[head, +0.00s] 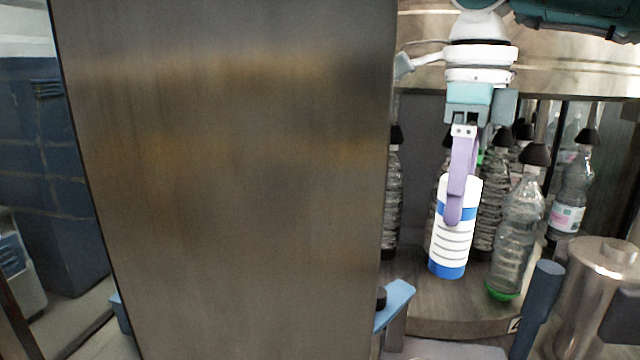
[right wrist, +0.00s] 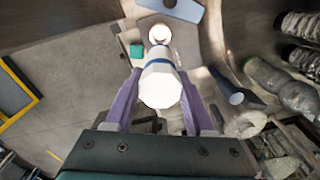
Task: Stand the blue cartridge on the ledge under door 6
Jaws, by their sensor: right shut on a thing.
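The blue cartridge (head: 455,240), white with blue bands and dark stripes, is held by my right gripper (head: 455,215) in front of the bottles. It hangs nearly upright, its lower end tilted slightly left, clear of the surface below as far as I can tell. In the right wrist view the white end of the cartridge (right wrist: 160,88) sits between the purple fingers of the right gripper (right wrist: 160,100). A large brown metal panel (head: 230,180), perhaps an open door, fills the left and middle of the head view. No door number 6 is readable. I cannot identify the ledge for certain. My left gripper is not in view.
Clear plastic bottles (head: 515,235) hang or stand around a round machine deck (head: 430,312). A pale blue bracket (head: 395,305) sticks out by the panel's lower right edge. A dark blue post (head: 537,308) and a steel cylinder (head: 600,290) stand at lower right.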

